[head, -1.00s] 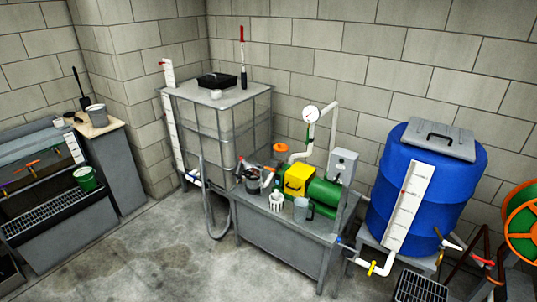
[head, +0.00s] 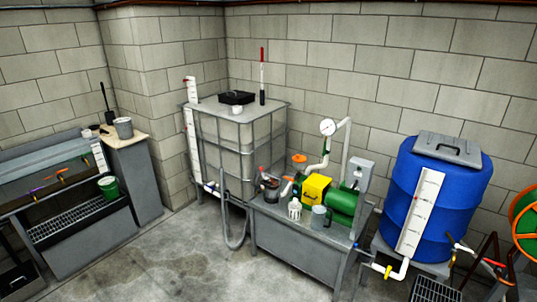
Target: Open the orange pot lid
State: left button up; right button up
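A small orange lid (head: 299,158) shows on top of a fitting on the grey metal bench, beside the green and yellow pump (head: 318,188). It appears to sit flat on the pot, though the pot under it is mostly hidden and too small to make out. Neither of my grippers is in the head view.
A caged tank (head: 240,150) stands behind left, a blue barrel (head: 393,190) at right. A grey hose (head: 227,225) hangs near the floor. Concrete floor (head: 170,260) at front left is clear.

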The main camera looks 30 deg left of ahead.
aim_at(298, 159)
jog(key=u, duration=0.9)
jog(key=i, duration=0.8)
jog(key=u, duration=0.95)
jog(key=i, duration=2.25)
jog(key=z, duration=1.6)
jog(key=i, duration=0.65)
jog(key=z, duration=0.6)
